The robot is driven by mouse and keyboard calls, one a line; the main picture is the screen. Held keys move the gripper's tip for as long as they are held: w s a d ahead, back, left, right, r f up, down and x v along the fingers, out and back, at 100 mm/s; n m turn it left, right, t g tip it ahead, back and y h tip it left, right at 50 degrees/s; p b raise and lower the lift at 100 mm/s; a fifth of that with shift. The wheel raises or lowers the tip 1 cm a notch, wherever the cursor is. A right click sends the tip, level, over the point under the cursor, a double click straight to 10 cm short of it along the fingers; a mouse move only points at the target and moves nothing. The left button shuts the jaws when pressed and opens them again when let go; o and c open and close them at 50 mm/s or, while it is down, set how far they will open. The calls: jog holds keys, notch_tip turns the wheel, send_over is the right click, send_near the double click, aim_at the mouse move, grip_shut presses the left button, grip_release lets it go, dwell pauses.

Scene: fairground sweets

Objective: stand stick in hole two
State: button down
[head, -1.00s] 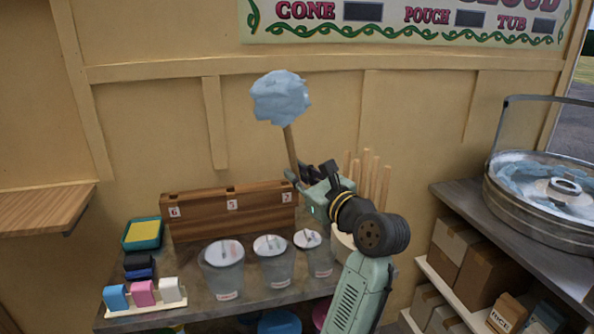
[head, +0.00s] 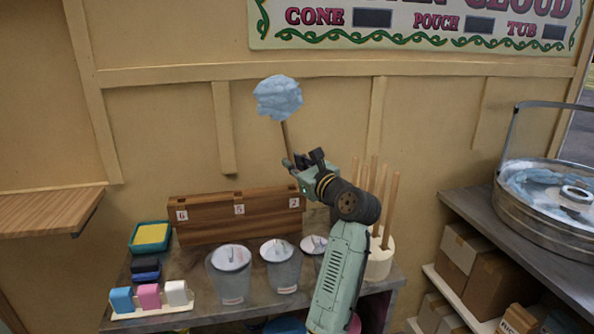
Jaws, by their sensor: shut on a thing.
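My gripper (head: 291,162) is shut on a thin wooden stick (head: 286,138) topped with a ball of pale blue candy floss (head: 279,97). The stick is nearly upright, leaning slightly left at the top. The brown wooden stand (head: 215,213) is below and left of my gripper, against the wall. It has three white number labels on its front; the right one (head: 294,203) looks like a 2, but is small. Any holes in its top are too small to make out. The stick's lower end is hidden at the gripper, above the stand's right end.
Several lidded clear tubs (head: 229,283) stand in front of the stand. A white holder (head: 381,262) of bare sticks is right of my arm. A yellow sponge tray (head: 151,236) and coloured blocks (head: 149,297) are at left. The floss machine (head: 545,215) is at right.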

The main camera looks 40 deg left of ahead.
jog(key=w+a, duration=0.1)
jog(key=w+a+b, duration=0.1)
jog(key=a, duration=0.1)
jog(key=shift+w+f, duration=0.25)
jog(key=shift+f, duration=0.1)
jog(key=shift+d+f+b, duration=0.15)
jog(key=shift+f+b, duration=1.95)
jog(key=shift+f, duration=0.5)
jog(key=shift+r+p, duration=0.45)
jog(key=shift+p, duration=0.3)
jog(key=shift+s+p, duration=0.1)
jog(key=shift+p, duration=0.35)
jog(key=shift+f, duration=0.2)
